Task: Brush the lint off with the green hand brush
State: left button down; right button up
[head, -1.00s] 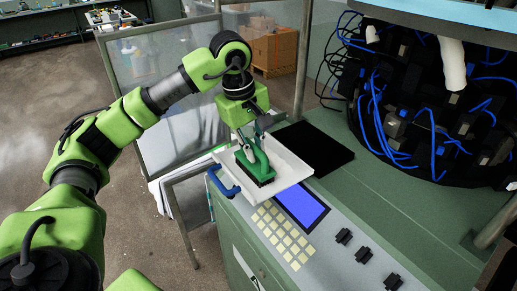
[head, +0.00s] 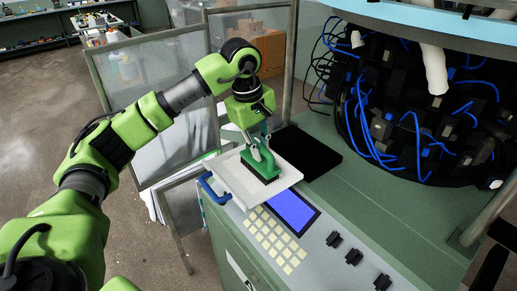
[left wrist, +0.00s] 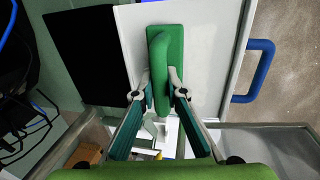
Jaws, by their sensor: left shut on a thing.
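The green hand brush (head: 264,172) has a flat block and an arched handle. It stands block down at the white tray (head: 232,181), toward its far right side. My left gripper (head: 260,150) is shut on the brush's handle from above. In the left wrist view the two fingers (left wrist: 160,84) sit on either side of the green handle (left wrist: 160,55), over the white surface. I cannot tell whether the bristles touch the surface. No lint can be made out. My right gripper is not in view.
A blue handle (head: 214,190) is on the tray's near left side. A black panel (head: 303,152) lies behind the tray. A blue screen (head: 291,209) and several pale keys (head: 272,238) are in front. The knitting machine with blue cables (head: 420,110) stands at right.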

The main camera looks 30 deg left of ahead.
aim_at(253, 164)
pick_arm(q)
jog(key=shift+w+d+f, duration=0.1)
jog(key=shift+w+d, duration=0.15)
jog(key=shift+w, duration=0.25)
jog(key=shift+w+d, duration=0.25)
jog(key=shift+w, duration=0.2)
jog(key=shift+s+a+f, duration=0.15)
jog(key=shift+s+a, duration=0.15)
jog(key=shift+s, duration=0.25)
jog(key=s, duration=0.1)
jog(key=s+a+b, duration=0.1)
jog(key=shift+s+a, duration=0.1)
jog(key=shift+s, duration=0.2)
jog(key=shift+s+a, duration=0.15)
jog(key=shift+s, duration=0.35)
jog(key=shift+r, duration=0.2)
